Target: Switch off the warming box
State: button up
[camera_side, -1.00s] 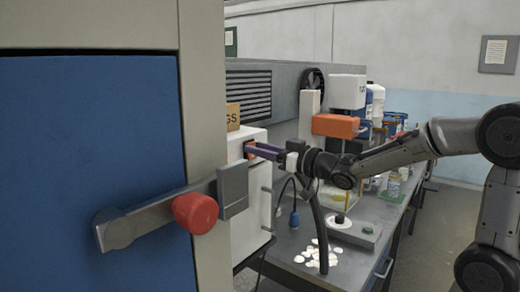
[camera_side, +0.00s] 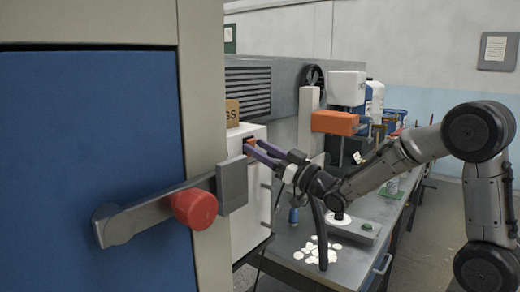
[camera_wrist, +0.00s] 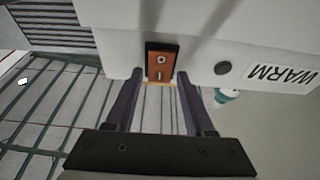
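The warming box is a white box (camera_side: 248,205) on the bench, partly hidden behind the blue-doored cabinet in the side view. In the wrist view its white face (camera_wrist: 205,40) carries a "WARM" label (camera_wrist: 282,75), a small dark round knob and an orange rocker switch (camera_wrist: 161,63) in a black frame. The switch shows a ring mark and a bar mark; which side is pressed I cannot tell. My gripper (camera_wrist: 158,78) is open and empty, its two purple fingers on either side of the switch. In the side view my gripper (camera_side: 252,149) is at the box's upper front; contact is unclear.
A blue cabinet door (camera_side: 90,160) with a grey lever and red knob (camera_side: 195,209) stands close at the left. An orange-and-white machine (camera_side: 336,123) stands behind.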

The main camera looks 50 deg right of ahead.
jog(key=shift+o, duration=0.7)
jog(key=v, duration=1.3)
jog(key=shift+s, duration=0.4)
jog(key=shift+a+f, duration=0.1)
jog(key=a+r+n+g, duration=0.1)
jog(key=a+r+g, duration=0.1)
jog(key=a+r, duration=0.35)
jog(key=s+a+f+m+g, duration=0.1)
jog(key=s+a+f+g, duration=0.1)
jog(key=s+f+g, duration=1.1)
notch_tip(320, 180, down, 5)
jog(key=shift+s+a+f+g, duration=0.1)
jog(key=shift+s+a+g, duration=0.3)
jog(key=shift+s, duration=0.85)
